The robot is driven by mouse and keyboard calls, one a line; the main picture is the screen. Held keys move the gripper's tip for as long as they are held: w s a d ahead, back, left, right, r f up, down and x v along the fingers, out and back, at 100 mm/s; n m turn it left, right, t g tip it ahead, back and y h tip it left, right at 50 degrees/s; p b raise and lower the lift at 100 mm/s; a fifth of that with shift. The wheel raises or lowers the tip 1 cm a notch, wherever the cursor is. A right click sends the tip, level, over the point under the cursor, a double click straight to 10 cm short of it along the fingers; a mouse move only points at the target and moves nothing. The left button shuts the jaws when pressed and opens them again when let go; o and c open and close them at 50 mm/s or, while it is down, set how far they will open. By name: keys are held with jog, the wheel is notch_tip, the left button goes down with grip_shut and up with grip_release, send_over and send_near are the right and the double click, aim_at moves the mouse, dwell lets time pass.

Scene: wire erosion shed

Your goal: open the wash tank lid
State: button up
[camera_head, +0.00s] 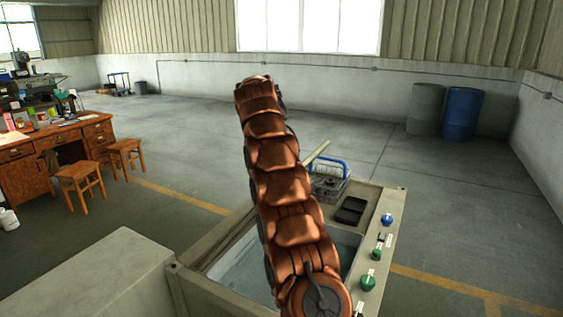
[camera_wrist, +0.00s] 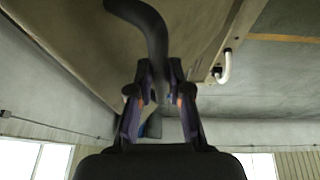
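The wash tank (camera_head: 222,284) stands in front of me in the head view. Its top opening is uncovered where I see it, with a pale interior. A thin beige strip (camera_head: 318,153) juts out behind my arm, perhaps the lid's edge; my arm hides the rest. In the wrist view a beige panel (camera_wrist: 75,45), apparently the lid, fills the upper left. A dark curved handle (camera_wrist: 150,25) runs down from the top between the fingers of my gripper (camera_wrist: 160,75). The fingers are close on both sides of it and look shut on it. The head view hides my gripper.
A basket with a blue handle (camera_head: 330,185) and a black pad (camera_head: 350,210) sit on the tank's far end. Knobs (camera_head: 367,281) line its right rim. A beige cabinet (camera_head: 90,280) stands left. A desk (camera_head: 60,150), stools and drums (camera_head: 461,113) are farther off.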

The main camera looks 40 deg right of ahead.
jog(key=shift+o, duration=0.8)
jog(key=shift+w+a+f, duration=0.25)
jog(key=shift+w+f, duration=0.05)
jog(key=shift+f, duration=0.05)
jog(key=shift+o, duration=1.3)
jog(key=shift+s+d+r, duration=0.1)
jog(key=shift+d+r, duration=0.1)
jog(key=shift+r, duration=0.05)
jog(key=shift+s+d, duration=0.1)
